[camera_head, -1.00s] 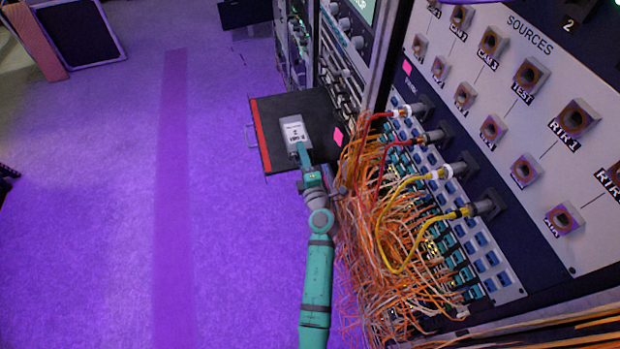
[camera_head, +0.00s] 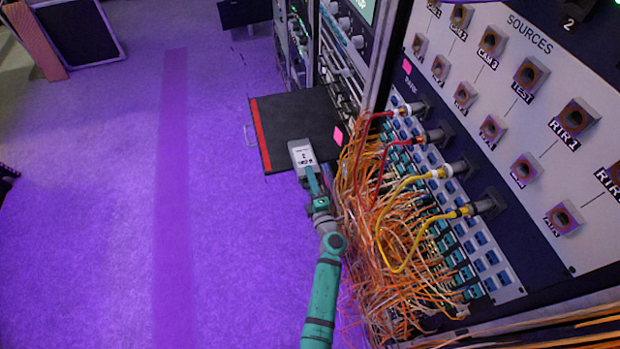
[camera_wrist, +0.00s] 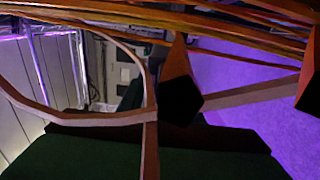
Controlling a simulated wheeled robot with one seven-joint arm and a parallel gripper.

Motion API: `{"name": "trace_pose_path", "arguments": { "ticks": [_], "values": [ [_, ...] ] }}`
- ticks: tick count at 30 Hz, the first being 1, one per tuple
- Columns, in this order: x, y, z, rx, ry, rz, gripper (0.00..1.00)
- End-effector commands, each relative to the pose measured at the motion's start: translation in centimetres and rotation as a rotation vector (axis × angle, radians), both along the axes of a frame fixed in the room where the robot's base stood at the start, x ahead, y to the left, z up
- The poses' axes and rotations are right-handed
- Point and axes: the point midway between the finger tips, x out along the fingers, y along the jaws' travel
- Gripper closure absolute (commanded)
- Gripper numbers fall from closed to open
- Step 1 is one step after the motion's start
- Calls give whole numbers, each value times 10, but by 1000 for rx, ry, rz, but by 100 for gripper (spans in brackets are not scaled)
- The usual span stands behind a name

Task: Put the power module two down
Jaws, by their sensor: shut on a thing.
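The power module (camera_head: 301,152) is a small light-grey box with a white printed label on top; the label's text is too small to read with certainty. My gripper (camera_head: 309,172) is shut on its near end. In the head view the module overlaps the near edge of a black pull-out shelf (camera_head: 292,108) with a red strip along its left side. I cannot tell whether it touches the shelf or hangs above it. The module cannot be made out clearly in the wrist view, where dark shapes and orange-brown strands fill much of the picture.
A dense tangle of orange and white cables (camera_head: 385,250) hangs from the patch panel, close to the right of my arm. A pink tag (camera_head: 338,135) sits at the shelf's right side. A metal handle (camera_head: 250,136) sticks out left. The purple floor (camera_head: 230,240) is clear.

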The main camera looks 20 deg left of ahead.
Motion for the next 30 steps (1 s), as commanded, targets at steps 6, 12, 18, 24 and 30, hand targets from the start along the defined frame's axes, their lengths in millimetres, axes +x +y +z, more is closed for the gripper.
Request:
{"name": "trace_pose_path", "arguments": {
  "ticks": [6, 12, 18, 24, 30],
  "values": [
    [1, 0, 3, 2, -5, 1, 100],
    [0, -1, -4, -1, 1, -2, 65],
    [-1, 2, -3, 0, 0, 3, 49],
    [-1, 3, -2, 0, 0, 5, 49],
    [-15, -10, -1, 0, 1, -1, 49]
  ]
}}
